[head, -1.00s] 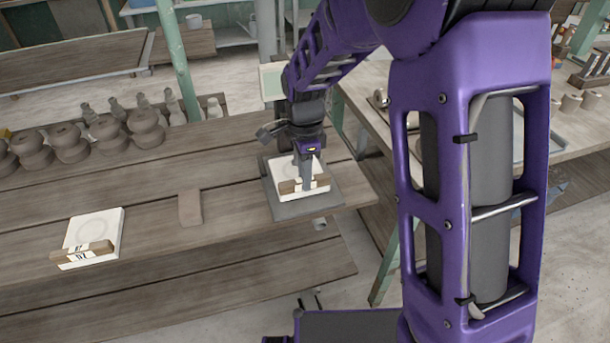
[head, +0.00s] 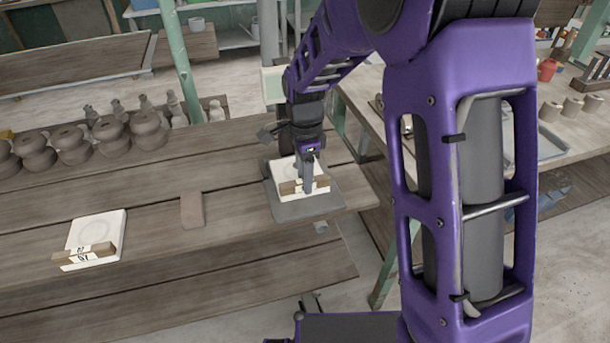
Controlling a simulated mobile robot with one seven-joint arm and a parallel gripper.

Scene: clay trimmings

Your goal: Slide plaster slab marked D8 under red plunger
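A white plaster slab (head: 283,169) with a brown strip along its front edge lies on a dark grey plate (head: 310,212) near the right end of the bench. My gripper (head: 307,188) points down at that slab, at its brown strip. The fingers overlap in this view, so I cannot tell whether they grip it. A second white slab (head: 100,226), with a brown strip and dark lettering on its front, lies at the left of the bench. The lettering is too small to read surely. I cannot make out a red plunger; my gripper and wrist hide part of the plate area.
A flat brown block (head: 192,210) lies between the two slabs. Several brown clay pots (head: 110,134) and small bottles stand along the back. A side table at right holds cups and a red jar (head: 547,69). Bare bench lies around the brown block.

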